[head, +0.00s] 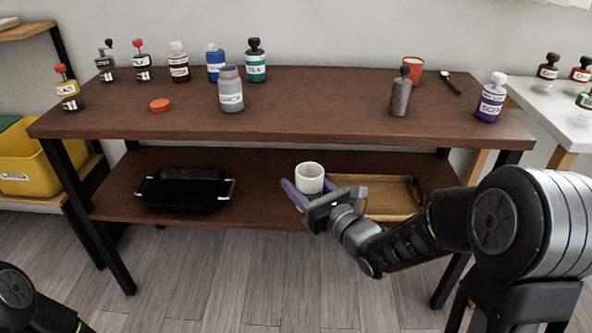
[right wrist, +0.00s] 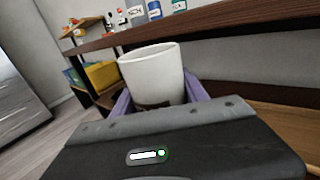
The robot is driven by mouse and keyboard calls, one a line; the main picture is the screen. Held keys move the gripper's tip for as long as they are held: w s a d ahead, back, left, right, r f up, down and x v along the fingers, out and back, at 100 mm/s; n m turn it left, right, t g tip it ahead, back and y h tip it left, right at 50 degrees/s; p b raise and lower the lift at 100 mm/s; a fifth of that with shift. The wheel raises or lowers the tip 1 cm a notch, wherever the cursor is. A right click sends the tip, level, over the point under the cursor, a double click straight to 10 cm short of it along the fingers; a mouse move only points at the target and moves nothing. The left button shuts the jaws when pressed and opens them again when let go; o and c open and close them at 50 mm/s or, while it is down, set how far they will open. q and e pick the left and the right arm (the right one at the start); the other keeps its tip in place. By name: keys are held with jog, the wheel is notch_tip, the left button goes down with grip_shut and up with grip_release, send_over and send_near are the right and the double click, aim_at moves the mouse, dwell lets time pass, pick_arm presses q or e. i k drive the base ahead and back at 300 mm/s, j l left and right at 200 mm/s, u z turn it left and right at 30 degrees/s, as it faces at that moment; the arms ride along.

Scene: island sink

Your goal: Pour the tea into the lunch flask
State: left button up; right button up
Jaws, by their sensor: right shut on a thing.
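The lunch flask (head: 230,92) is a grey bottle with a label that seems to read LUNCH, upright near the middle of the table top. An orange cap (head: 160,105) lies left of it. A teal bottle labelled TEA (head: 256,62) with a dark stopper stands behind it. My right gripper (head: 307,188) is shut on a white cup (head: 309,174), upright, below the table top's front edge. The right wrist view shows the cup (right wrist: 152,72) between the purple fingers; its contents are hidden. Only part of my left arm shows at lower left; its gripper is out of view.
The brown table top (head: 315,115) overhangs a lower shelf holding a black pan (head: 185,188) and a wooden tray (head: 385,206). Several bottles line the back left. A grey shaker (head: 400,95), a red cup (head: 413,68) and a purple bottle (head: 491,98) stand right. The front middle is clear.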

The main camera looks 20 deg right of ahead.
aim_at(229, 85)
jog(key=i+j+z, duration=0.25)
jog(key=j, duration=0.35)
jog(key=j+z, duration=0.25)
jog(key=j, duration=0.35)
jog(key=i+j+z, duration=0.25)
jog(key=j, duration=0.45)
jog(key=k+l, duration=0.05)
jog(key=k, duration=0.05)
